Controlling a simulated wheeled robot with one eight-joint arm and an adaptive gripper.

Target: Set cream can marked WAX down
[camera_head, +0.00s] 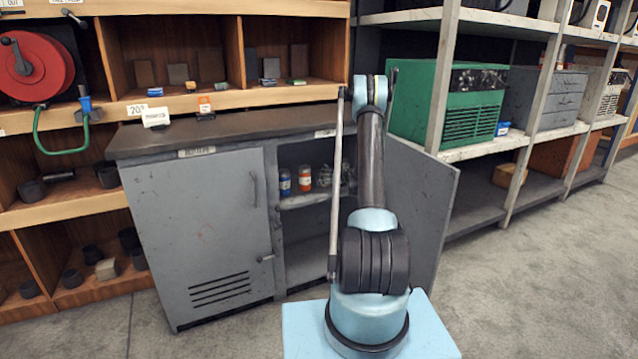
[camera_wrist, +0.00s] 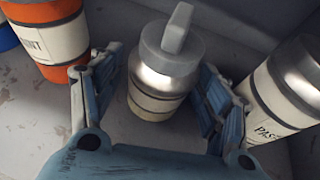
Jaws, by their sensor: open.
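In the wrist view a can with a grey cap, silver shoulder and cream body (camera_wrist: 152,105) stands on a grey shelf (camera_wrist: 105,22). No marking shows on its visible side, so I cannot read WAX. My gripper (camera_wrist: 158,85) is open, with one blue finger on each side of this can. I cannot tell whether either finger touches it. In the head view my arm hides most of the gripper and the cans around it, inside the grey cabinet (camera_head: 200,235).
An orange can (camera_wrist: 62,40) with a partly read label stands close left of my gripper. A pale can marked "PAS" (camera_wrist: 272,100) stands close right. A blue can (camera_head: 285,183) is farther left on the shelf. The right cabinet door (camera_head: 440,200) is open.

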